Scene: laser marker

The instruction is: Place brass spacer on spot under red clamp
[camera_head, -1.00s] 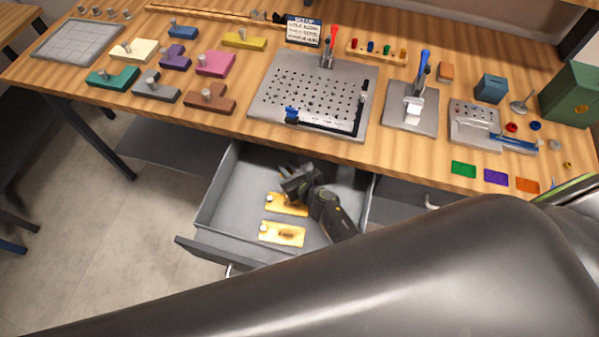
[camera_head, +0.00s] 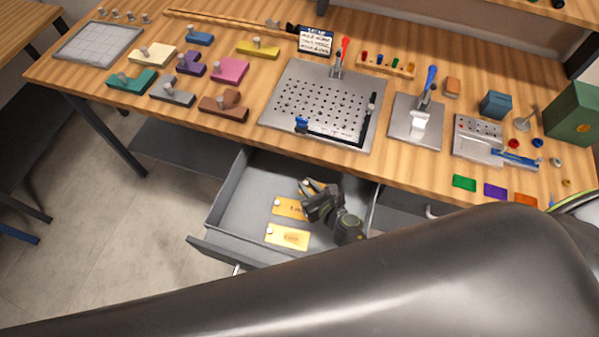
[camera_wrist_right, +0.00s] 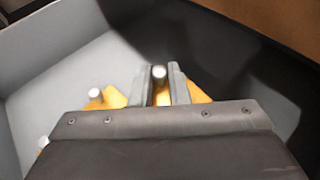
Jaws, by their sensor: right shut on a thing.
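The brass spacer (camera_head: 316,187), a gold plate with a pale knob, is mostly hidden by my right gripper (camera_head: 307,188) inside the open drawer. In the right wrist view its knob (camera_wrist_right: 159,73) sits between the two fingers of the right gripper (camera_wrist_right: 159,85), which is shut on it. I cannot tell whether the plate is off the drawer floor. The red clamp (camera_head: 344,52) stands at the back of a perforated metal plate (camera_head: 285,82) on the bench. The spot under it is too small to make out. My left gripper is not in view.
Two similar gold plates (camera_head: 290,208) (camera_head: 287,238) lie in the grey drawer (camera_head: 228,205), left of the right gripper. A black bar (camera_head: 368,118) and a blue clamp (camera_head: 301,125) sit on the perforated plate's near side. Coloured blocks stand left on the bench.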

